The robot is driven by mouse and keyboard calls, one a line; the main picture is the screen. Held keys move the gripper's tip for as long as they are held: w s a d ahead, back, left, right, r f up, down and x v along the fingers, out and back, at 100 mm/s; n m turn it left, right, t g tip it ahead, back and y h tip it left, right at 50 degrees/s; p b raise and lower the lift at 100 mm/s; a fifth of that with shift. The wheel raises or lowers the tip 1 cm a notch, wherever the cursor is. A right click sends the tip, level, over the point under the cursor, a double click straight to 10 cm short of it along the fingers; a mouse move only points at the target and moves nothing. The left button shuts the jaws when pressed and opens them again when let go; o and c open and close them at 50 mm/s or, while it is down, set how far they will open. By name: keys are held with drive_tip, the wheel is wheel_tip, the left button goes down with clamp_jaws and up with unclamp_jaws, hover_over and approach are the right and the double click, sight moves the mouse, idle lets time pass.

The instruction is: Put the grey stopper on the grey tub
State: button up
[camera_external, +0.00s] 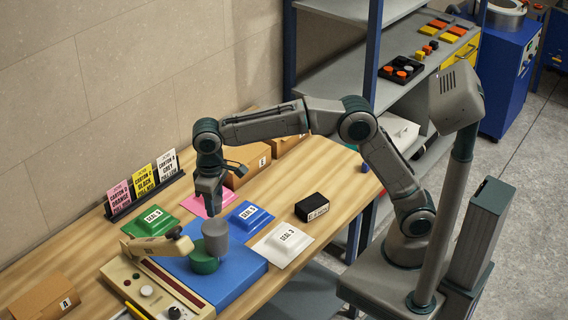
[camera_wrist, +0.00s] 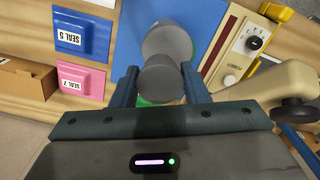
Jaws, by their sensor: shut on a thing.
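My gripper (camera_external: 209,212) points down over the blue board. In the wrist view its fingers (camera_wrist: 160,88) are closed on the sides of a small grey round piece, the grey stopper (camera_wrist: 161,82). A wider grey cylinder, apparently the grey tub (camera_wrist: 167,38), shows just beyond it in the wrist view. In the external view a grey cylinder (camera_external: 215,238) stands just below my fingertips, beside and partly over a green round piece (camera_external: 203,264). The stopper is not clearly separate there. Whether stopper and tub touch cannot be told.
The beige press (camera_external: 158,247), with arm and dials, stands close at the left of the blue board (camera_external: 233,282). Seal pads surround the board, including blue (camera_external: 249,215), white (camera_external: 283,243) and green (camera_external: 152,221). A black box (camera_external: 312,206) and cardboard cartons (camera_external: 46,297) are farther out.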

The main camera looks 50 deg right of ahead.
sight(215, 226)
drive_tip(key=shift+s+a+f, duration=0.1)
drive_tip(key=shift+a+f, duration=0.35)
drive_tip(key=shift+a, duration=0.1)
drive_tip(key=shift+f+p, duration=0.4)
drive_tip(key=shift+f, duration=1.5)
drive_tip(key=shift+f, duration=0.2)
drive_tip(key=o, duration=1)
drive_tip(key=shift+c, duration=0.2)
drive_tip(key=shift+r, duration=0.15)
wheel_tip(215, 226, up, 12)
drive_tip(key=shift+f, duration=0.2)
drive_tip(key=shift+r, duration=0.25)
